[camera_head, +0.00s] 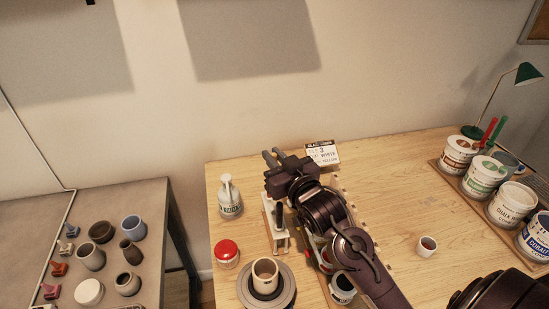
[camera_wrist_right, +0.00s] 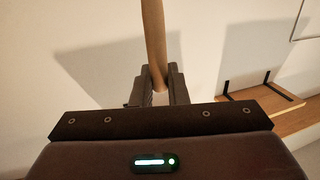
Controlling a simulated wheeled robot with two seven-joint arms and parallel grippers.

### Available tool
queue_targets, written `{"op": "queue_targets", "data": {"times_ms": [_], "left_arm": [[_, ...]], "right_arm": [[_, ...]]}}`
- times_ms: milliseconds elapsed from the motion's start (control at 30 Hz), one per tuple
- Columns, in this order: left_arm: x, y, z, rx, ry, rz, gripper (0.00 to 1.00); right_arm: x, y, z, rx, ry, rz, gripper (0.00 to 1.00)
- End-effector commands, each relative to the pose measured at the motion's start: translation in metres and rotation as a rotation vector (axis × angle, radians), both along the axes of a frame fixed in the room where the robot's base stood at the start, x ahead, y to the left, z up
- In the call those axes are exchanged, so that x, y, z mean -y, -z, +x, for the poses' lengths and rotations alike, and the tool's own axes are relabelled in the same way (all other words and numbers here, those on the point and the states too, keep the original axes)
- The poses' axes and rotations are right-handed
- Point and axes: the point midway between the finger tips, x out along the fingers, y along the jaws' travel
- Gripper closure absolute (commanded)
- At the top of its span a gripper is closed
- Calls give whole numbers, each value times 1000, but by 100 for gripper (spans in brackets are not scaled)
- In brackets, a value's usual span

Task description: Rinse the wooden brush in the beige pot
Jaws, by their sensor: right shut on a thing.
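My right gripper (camera_head: 272,158) is over the back left of the wooden table, near the wall. In the right wrist view, the gripper (camera_wrist_right: 158,88) is shut on a wooden handle (camera_wrist_right: 154,40), which I take to be the wooden brush. The handle rises nearly upright from between the fingers and leaves the top of the view; no bristles show. The brush cannot be made out in the head view. A beige pot (camera_head: 265,269) stands upright on a round grey wheel (camera_head: 245,291) at the table's front, well apart from my right gripper. My left gripper is not in view.
A white stand with a dark tool (camera_head: 278,215), a pump bottle (camera_head: 230,200) and a red-lidded jar (camera_head: 227,251) are near the arm. Paint tubs (camera_head: 459,155) line the right. Pottery (camera_head: 90,257) fills the left table.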

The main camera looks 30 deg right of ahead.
Motion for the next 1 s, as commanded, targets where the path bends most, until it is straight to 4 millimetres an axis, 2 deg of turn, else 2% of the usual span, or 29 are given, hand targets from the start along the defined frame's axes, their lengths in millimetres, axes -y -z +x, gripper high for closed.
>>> {"op": "queue_targets", "data": {"times_ms": [33, 100, 533, 1000], "left_arm": [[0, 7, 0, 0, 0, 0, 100], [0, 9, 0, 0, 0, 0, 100], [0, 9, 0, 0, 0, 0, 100], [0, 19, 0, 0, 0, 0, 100]], "right_arm": [[0, 7, 0, 0, 0, 0, 100], [0, 8, 0, 1, 0, 0, 100], [0, 9, 0, 0, 0, 0, 100], [0, 28, 0, -1, 0, 0, 100]]}}
